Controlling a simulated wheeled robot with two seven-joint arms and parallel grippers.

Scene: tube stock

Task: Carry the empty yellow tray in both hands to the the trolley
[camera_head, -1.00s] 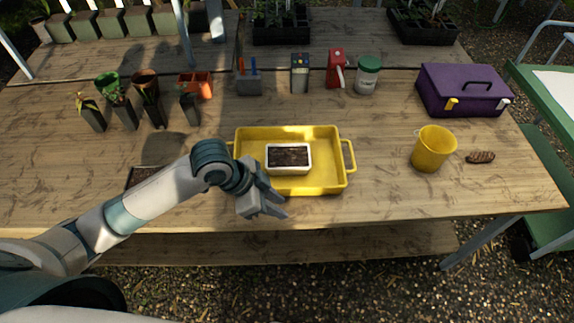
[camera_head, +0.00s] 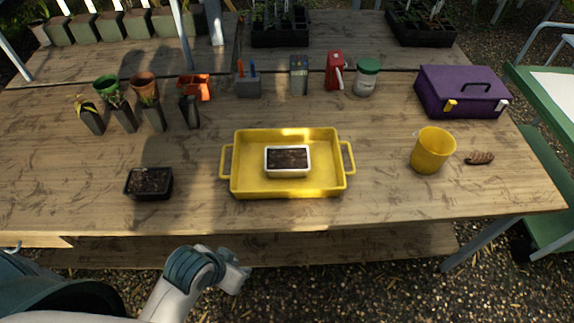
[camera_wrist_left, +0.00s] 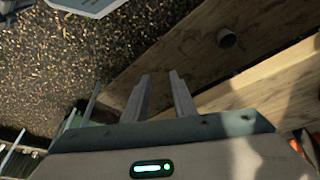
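The yellow tray (camera_head: 238,185) lies flat near the front middle of the wooden table, with a loop handle at each end. It is not empty: a white-rimmed box of dark soil (camera_head: 288,160) is in it. A green-framed stand with a pale top (camera_head: 559,82), possibly the trolley, is at the right edge, partly cut off. My left gripper (camera_head: 240,279) is below the table's front edge in the head view, apart from the tray. In the left wrist view its two fingers (camera_wrist_left: 158,80) are apart with nothing between them. My right gripper is not in view.
A black soil box (camera_head: 149,184) is left of the tray. A yellow pot (camera_head: 432,150), a brown object (camera_head: 480,158) and a purple toolbox (camera_head: 462,91) are to its right. Bare wood surrounds the tray.

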